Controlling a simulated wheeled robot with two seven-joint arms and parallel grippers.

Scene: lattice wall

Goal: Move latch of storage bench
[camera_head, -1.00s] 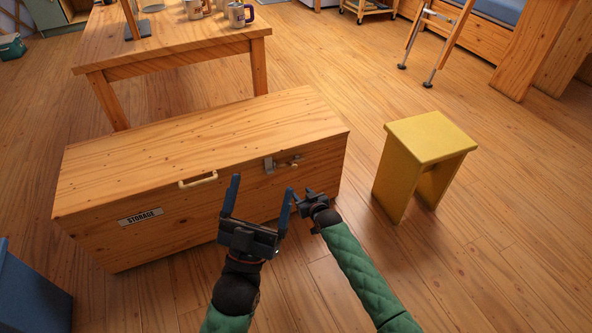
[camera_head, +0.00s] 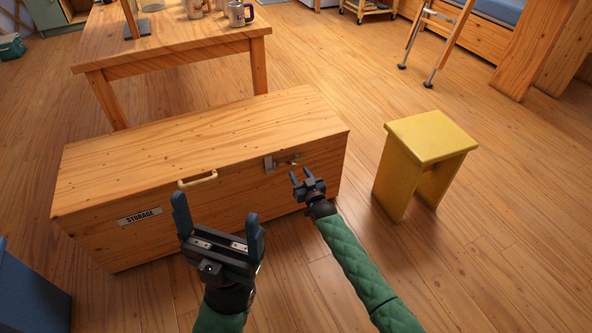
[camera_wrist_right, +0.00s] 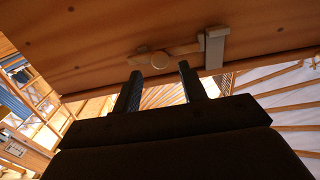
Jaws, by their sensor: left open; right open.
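The wooden storage bench (camera_head: 200,145) stands with its lid shut, with a "STORAGE" label and a pale handle (camera_head: 198,179) on its front. The latch shows in the right wrist view (camera_wrist_right: 213,47), with the round knob (camera_wrist_right: 159,60) beyond the fingertips. My right gripper (camera_head: 305,174) is open and empty, just below and in front of the latch, apart from it. My left gripper (camera_head: 217,214) is open and empty in front of the bench, below the handle.
A yellow stool (camera_head: 425,150) stands right of the bench. A wooden table (camera_head: 180,45) with mugs is behind it. A blue object (camera_head: 30,290) is at the lower left. The floor between bench and stool is clear.

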